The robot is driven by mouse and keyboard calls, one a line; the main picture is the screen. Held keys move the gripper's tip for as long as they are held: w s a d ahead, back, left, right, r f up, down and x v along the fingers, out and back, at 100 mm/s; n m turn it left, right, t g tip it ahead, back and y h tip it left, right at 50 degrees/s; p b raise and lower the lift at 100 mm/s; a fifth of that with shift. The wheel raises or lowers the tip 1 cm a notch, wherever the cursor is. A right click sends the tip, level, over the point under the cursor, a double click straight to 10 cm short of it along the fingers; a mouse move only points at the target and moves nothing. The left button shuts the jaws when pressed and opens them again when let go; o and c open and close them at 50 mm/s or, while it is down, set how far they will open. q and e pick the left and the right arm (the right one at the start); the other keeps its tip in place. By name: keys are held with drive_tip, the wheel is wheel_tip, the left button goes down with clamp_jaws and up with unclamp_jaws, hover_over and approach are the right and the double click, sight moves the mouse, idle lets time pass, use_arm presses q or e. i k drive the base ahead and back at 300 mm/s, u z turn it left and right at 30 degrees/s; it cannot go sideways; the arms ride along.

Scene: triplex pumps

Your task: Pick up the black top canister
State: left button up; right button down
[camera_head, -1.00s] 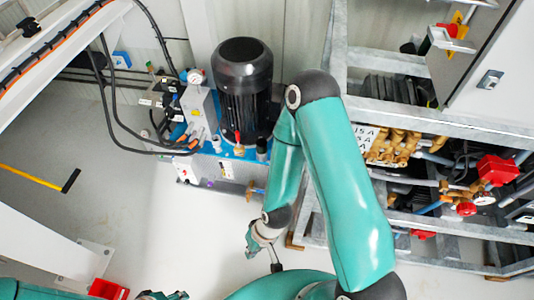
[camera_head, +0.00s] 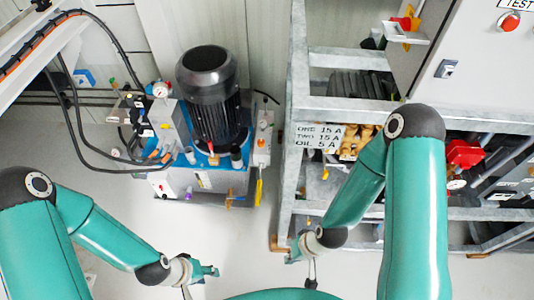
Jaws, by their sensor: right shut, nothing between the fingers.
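The black top canister (camera_head: 212,95) stands upright, with a domed top and ribbed sides, on the blue-topped pump unit (camera_head: 185,181) left of centre. My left gripper (camera_head: 212,271) is low in the picture, below the pump unit and apart from the canister; its fingers are too small to tell open from shut. My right gripper (camera_head: 292,255) is shut and empty, below and right of the canister, near the foot of the metal rack. Neither gripper touches the canister.
A grey metal rack (camera_head: 299,110) with pipes and red valves (camera_head: 464,153) fills the right side. A gauge (camera_head: 160,90) and black hoses (camera_head: 75,135) lie left of the canister. A grey cabinet (camera_head: 460,50) is at upper right. Pale floor (camera_head: 240,240) is clear below the pump unit.

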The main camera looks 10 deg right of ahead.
sight(235, 151)
drive_tip(key=z, duration=0.15)
drive_tip(key=k, duration=0.3)
drive_tip(key=i, duration=0.5)
drive_tip(key=u, duration=0.1)
drive_tip(key=k, duration=1.15)
drive_tip(key=u, duration=0.7)
drive_tip(key=i, duration=1.1)
drive_tip(key=u, duration=0.35)
drive_tip(key=i, duration=1.1)
drive_tip(key=z, duration=0.75)
